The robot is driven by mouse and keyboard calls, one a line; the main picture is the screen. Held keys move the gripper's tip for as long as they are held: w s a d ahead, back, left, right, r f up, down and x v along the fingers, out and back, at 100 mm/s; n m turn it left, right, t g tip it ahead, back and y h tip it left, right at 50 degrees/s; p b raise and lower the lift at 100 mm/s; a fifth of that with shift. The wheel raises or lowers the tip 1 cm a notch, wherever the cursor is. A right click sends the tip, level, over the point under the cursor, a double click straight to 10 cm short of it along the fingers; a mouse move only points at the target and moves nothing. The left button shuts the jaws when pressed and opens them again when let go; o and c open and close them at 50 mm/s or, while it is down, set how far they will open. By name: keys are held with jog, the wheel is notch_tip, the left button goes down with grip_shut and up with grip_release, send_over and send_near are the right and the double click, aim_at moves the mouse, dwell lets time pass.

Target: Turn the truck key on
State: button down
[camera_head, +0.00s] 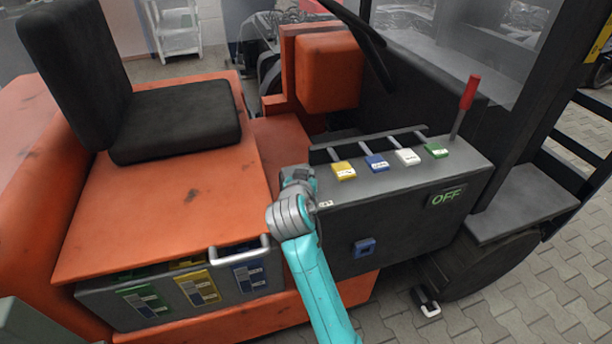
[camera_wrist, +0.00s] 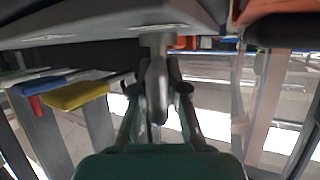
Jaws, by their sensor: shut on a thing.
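The orange truck's dark grey control box (camera_head: 400,225) has a green "OFF" display (camera_head: 447,196) on its right side. My gripper (camera_head: 298,178) is at the box's left end, beside a small white label. In the wrist view, my gripper (camera_wrist: 158,88) has its two fingers closed around a grey metal piece (camera_wrist: 157,60), which appears to be the truck key. The piece reaches up to a grey surface at the top of that view. In the head view the key is hidden behind my gripper and wrist.
Yellow (camera_head: 344,170), blue (camera_head: 376,162), white (camera_head: 407,157) and green (camera_head: 435,150) levers stand on the box top, with a red-handled lever (camera_head: 469,93) at the right. A black seat (camera_head: 175,120) is left. A blue square part (camera_head: 365,248) is on the box front.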

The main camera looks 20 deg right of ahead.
jog(key=m+g+h, duration=0.2)
jog(key=m+h, duration=0.1)
jog(key=shift+w+a+m, duration=0.1)
jog(key=shift+a+m, duration=0.1)
jog(key=shift+m, duration=0.1)
jog(key=shift+m+g+h, duration=1.5)
jog(key=shift+m+g, duration=0.2)
jog(key=shift+g, duration=0.1)
jog(key=c, duration=1.2)
grip_release()
jog(key=v, duration=1.1)
jog(key=shift+a+r, duration=0.2)
jog(key=shift+a, duration=0.15)
